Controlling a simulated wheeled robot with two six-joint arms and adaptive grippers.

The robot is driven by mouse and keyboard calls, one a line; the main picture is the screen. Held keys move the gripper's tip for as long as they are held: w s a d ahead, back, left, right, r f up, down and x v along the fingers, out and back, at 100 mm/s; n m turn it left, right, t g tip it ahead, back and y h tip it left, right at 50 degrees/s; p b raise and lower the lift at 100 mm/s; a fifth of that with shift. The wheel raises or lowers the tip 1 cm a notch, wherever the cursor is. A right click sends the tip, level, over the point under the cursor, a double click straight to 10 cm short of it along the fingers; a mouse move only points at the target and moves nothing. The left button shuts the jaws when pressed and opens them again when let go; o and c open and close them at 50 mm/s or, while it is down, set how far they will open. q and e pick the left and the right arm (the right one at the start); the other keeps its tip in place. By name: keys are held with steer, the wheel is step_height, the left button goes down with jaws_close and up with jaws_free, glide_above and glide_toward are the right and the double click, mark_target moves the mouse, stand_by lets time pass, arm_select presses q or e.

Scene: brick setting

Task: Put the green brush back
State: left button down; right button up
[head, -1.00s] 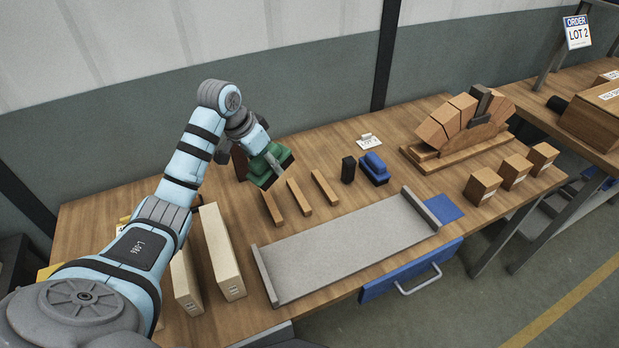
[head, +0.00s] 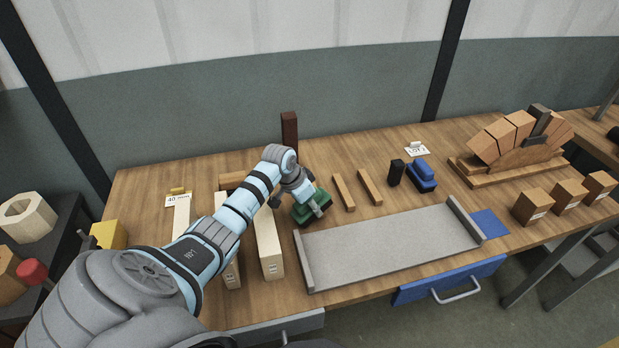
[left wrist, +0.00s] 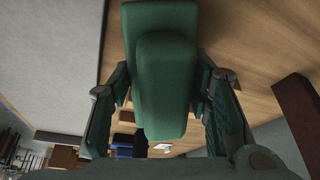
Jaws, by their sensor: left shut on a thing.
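The green brush (head: 312,207) is in my left gripper (head: 308,203), in the middle of the head view, near the left end of the grey tray. In the left wrist view the green brush (left wrist: 163,85) fills the centre, with a finger of my left gripper (left wrist: 163,100) on each side of it. The gripper is shut on it. Whether the brush touches the table is hard to tell. A blue brush (head: 421,176) stands beside a black block (head: 396,172) on the table. A blue mat (head: 490,223) lies at the tray's right end. My right gripper is not in view.
The grey tray (head: 390,245) has raised end walls and is empty. Two wooden strips (head: 343,193) lie behind it. Pale long blocks (head: 269,245) stand left of it. A dark red upright block (head: 289,135) is at the back. A brick arch (head: 515,140) stands at the right.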

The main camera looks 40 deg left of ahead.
arm_select(q)
steer(key=shift+f, duration=0.2)
steer(key=c, duration=0.8)
jaws_free()
steer(key=shift+w, duration=0.15)
steer(key=shift+c, duration=0.2)
